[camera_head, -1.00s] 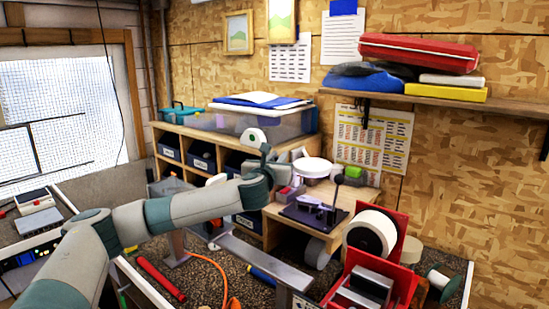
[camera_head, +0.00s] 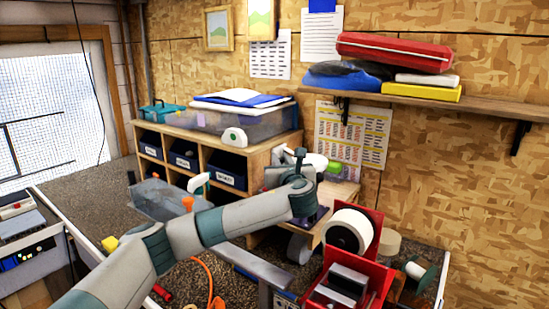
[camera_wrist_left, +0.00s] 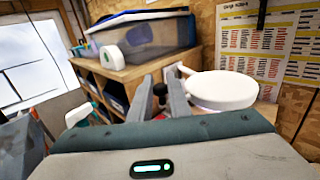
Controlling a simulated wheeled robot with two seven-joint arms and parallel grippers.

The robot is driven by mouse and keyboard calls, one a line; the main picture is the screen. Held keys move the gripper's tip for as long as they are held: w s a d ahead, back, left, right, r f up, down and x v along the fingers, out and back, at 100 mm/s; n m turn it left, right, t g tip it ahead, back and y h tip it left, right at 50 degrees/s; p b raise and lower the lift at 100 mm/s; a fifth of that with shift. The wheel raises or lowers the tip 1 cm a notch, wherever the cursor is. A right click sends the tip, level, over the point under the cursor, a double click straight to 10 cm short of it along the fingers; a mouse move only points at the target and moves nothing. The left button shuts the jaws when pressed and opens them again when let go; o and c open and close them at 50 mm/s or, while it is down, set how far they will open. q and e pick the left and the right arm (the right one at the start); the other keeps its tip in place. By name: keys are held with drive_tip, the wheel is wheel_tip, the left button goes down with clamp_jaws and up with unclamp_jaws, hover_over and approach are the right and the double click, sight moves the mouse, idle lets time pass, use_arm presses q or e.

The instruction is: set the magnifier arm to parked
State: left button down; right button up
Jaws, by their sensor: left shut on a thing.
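The magnifier arm shows by its round white head (camera_head: 316,161), just behind my left gripper at the wooden shelf unit's right end. In the left wrist view the white head (camera_wrist_left: 222,90) is large and lies right of the fingers, with a short white link running toward them. My left gripper (camera_head: 299,160) is shut on the magnifier arm; its grey fingers (camera_wrist_left: 161,92) stand close together with a small dark and red part between them. The exact grip point is hidden. My left forearm covers much of the arm's lower part. My right gripper is not in view.
A red tape dispenser (camera_head: 370,245) stands close right of my left wrist. The wooden cubby unit (camera_head: 205,140) with bins stands behind, a clear tub (camera_head: 245,118) on top. A printed chart (camera_head: 352,135) hangs on the wall. A clear box (camera_head: 160,200) sits left.

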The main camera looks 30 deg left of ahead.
use_arm(q)
drive_tip(key=c, duration=1.7)
unclamp_jaws()
drive_tip(key=shift+d, duration=0.1)
drive_tip(key=shift+s+d+f+b, duration=0.1)
drive_tip(key=shift+s+d+b, duration=0.2)
drive_tip(key=shift+s, duration=0.1)
drive_tip(key=shift+b+v, duration=2.55)
drive_tip(key=shift+v, duration=5.6)
